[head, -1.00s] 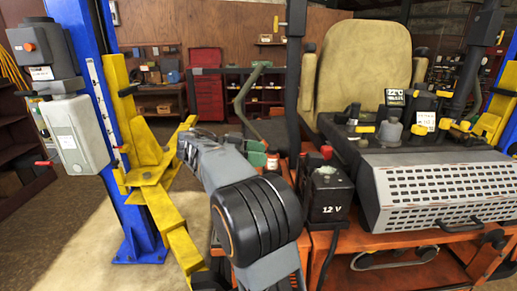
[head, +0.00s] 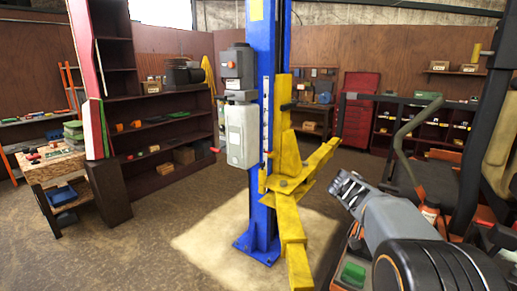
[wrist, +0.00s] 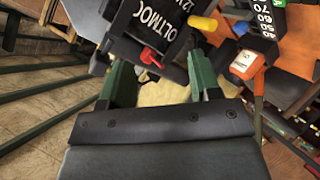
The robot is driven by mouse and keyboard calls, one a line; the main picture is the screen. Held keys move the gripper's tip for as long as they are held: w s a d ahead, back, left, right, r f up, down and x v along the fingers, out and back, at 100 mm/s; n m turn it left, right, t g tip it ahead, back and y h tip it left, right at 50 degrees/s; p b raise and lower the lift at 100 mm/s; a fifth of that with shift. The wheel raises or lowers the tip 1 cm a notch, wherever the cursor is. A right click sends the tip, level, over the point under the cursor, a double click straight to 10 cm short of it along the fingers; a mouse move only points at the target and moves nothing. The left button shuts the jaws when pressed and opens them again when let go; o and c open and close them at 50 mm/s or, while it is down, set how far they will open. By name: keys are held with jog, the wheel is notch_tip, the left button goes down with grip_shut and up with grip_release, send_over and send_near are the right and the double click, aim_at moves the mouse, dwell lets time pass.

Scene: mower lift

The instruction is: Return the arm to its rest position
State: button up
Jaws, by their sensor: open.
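My arm enters the head view at the lower right, with a black ribbed joint (head: 440,268) and a grey link (head: 395,222) slanting up and left beside the orange machine. A black box (wrist: 152,38) with white lettering and a red part is close beyond the fingertips. I cannot tell whether it touches them.
A blue lift post (head: 263,130) with a yellow arm (head: 290,235) stands left of my arm. A grey control box (head: 241,135) hangs on it. Dark shelves (head: 160,125) and a small workbench (head: 52,172) stand farther left. Floor between them is open.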

jog(key=s+a+f+n+t+y, duration=0.5)
jog(key=a+f+n+y, duration=0.25)
jog(key=a+n, duration=0.3)
jog(key=s+a+n+t+y, duration=0.3)
jog(key=s+a+t, duration=0.2)
jog(key=s+a, duration=0.2)
jog(key=a, duration=0.2)
jog(key=shift+s+a+f, duration=0.25)
jog(key=shift+a, duration=0.05)
